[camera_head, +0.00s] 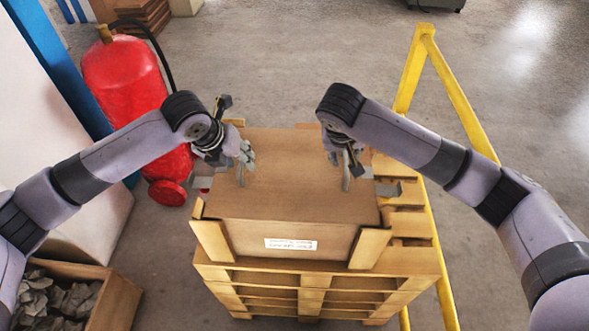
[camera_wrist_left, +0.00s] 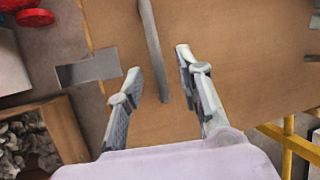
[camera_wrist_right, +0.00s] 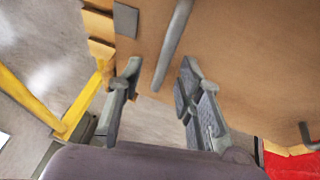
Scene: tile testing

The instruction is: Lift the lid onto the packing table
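The lid (camera_head: 290,185) is a flat brown board lying on a wooden crate (camera_head: 215,243), whose front carries a white label (camera_head: 290,244). A grey bar handle stands on each side of the lid. My left gripper (camera_head: 243,162) is over the lid's left side; in the left wrist view its open fingers (camera_wrist_left: 160,62) stand on either side of the left handle (camera_wrist_left: 152,35). My right gripper (camera_head: 347,165) is over the right side; in the right wrist view its open fingers (camera_wrist_right: 160,66) are around the right handle (camera_wrist_right: 174,38). Contact cannot be made out. I cannot identify a packing table.
The crate stands on stacked wooden pallets (camera_head: 320,280). A yellow rail (camera_head: 455,90) runs along the right. A red fire extinguisher (camera_head: 125,80) stands at the back left, and an open box of grey paper (camera_head: 118,300) at the front left.

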